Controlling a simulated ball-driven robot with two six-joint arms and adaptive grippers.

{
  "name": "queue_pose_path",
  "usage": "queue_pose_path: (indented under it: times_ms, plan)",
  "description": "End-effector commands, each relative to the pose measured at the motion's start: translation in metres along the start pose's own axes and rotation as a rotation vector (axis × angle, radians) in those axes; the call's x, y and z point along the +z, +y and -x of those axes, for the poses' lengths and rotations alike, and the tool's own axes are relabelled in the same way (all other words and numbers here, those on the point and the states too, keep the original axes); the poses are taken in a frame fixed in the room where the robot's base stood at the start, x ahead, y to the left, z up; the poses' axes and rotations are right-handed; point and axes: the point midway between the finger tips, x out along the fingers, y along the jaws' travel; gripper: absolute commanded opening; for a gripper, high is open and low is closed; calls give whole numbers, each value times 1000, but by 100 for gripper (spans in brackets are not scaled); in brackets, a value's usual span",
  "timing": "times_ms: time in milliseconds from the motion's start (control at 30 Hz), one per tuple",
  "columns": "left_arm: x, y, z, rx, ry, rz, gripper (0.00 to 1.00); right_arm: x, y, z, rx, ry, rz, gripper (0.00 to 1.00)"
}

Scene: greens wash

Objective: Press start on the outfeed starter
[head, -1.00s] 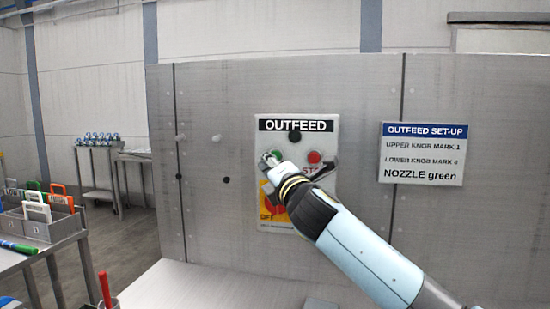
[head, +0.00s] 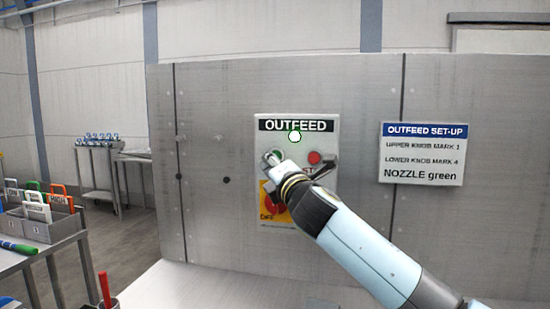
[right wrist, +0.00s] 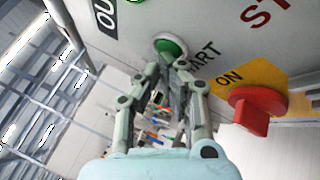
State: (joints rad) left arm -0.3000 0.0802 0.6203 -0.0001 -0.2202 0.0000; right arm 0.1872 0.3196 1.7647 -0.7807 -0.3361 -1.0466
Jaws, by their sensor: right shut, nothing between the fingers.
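The outfeed starter (head: 262,140) is a pale panel headed OUTFEED on the grey metal wall. Its green start button (right wrist: 170,48) is partly covered by my right gripper (head: 270,159) in the head view. In the right wrist view the closed fingertips (right wrist: 172,66) are right at the button's edge and appear to touch it; exact contact is hard to tell. The gripper is shut and empty. The round lamp (head: 294,136) above is lit, white with a green rim. The red stop button (head: 314,158) is to the right. My left gripper is not in view.
A red rotary switch (right wrist: 256,108) on a yellow plate sits below the buttons, partly behind my arm in the head view. A set-up sign (head: 422,154) hangs to the right. A trolley with grey bins (head: 40,228) stands at left.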

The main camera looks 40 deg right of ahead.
Motion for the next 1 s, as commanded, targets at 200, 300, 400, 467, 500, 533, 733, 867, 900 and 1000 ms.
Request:
queue_pose_path:
  times_ms: [200,300,400,467,500,533,733,867,900,1000]
  plan:
    - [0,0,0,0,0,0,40,0,1,0,1,-1,1,0]
    - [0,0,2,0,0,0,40,-1,3,3,1,-1,0,0]
    - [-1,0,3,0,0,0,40,-4,5,7,1,0,-1,0]
    - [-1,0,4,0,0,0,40,-5,6,10,0,0,-1,0]
    - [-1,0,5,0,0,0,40,-6,7,12,0,0,-1,0]
    - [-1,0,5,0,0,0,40,-6,8,12,0,0,-1,0]
    - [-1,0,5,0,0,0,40,-7,8,14,0,-1,0,0]
    - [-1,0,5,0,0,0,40,-7,8,14,0,-1,0,0]
    - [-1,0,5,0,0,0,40,-8,8,15,0,0,0,0]
    - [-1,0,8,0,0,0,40,-11,11,20,0,0,-1,0]
